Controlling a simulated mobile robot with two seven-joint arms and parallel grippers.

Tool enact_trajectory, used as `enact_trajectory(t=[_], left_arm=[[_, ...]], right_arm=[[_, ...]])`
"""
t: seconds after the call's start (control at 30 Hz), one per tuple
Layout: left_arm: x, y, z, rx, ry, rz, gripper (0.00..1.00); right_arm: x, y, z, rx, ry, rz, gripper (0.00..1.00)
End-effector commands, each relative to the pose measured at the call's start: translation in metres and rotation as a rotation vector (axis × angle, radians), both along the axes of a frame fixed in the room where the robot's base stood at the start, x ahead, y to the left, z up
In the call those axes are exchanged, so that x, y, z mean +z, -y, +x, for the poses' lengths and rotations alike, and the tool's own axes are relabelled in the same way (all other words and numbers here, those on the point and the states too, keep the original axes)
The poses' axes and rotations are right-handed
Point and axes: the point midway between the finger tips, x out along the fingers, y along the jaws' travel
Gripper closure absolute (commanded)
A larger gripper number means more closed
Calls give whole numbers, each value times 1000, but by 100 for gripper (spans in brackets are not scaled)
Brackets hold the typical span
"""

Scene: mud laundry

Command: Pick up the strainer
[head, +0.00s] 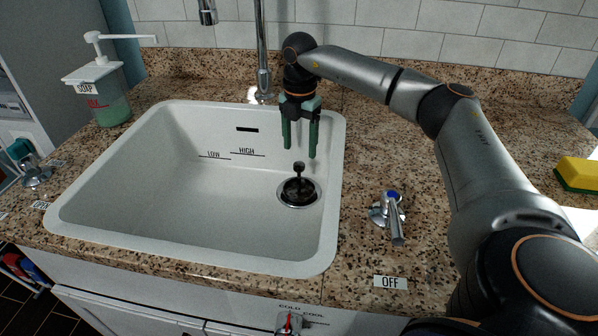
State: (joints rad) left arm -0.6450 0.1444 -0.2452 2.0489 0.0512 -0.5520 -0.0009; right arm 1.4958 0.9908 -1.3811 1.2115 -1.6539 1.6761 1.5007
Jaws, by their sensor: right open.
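The strainer (299,191) is a dark round piece with a short upright knob, seated in the metal-rimmed drain at the right of the white sink's floor. My right gripper (299,152) points down over the sink. Its two green fingers are apart with nothing between them. In the picture the fingertips show just above the strainer's knob, with no visible contact. My left gripper does not show.
The white sink (85,190) has raised walls around the strainer. A faucet (263,70) rises behind it. A soap dispenser (108,95) stands at the back left. A blue-marked tap handle (391,212) and a yellow sponge (578,174) lie right on the speckled counter (420,262).

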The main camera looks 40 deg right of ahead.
Motion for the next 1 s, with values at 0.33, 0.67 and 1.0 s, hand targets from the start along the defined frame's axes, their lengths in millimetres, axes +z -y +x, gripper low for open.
enact_trajectory(t=[0.33,0.67,1.0], left_arm=[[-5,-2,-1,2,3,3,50],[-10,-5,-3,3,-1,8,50],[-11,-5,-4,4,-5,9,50]], right_arm=[[-36,-2,-3,-1,-2,-1,30],[-71,-5,-4,-1,0,0,30],[-70,-5,-4,-1,1,0,46]])
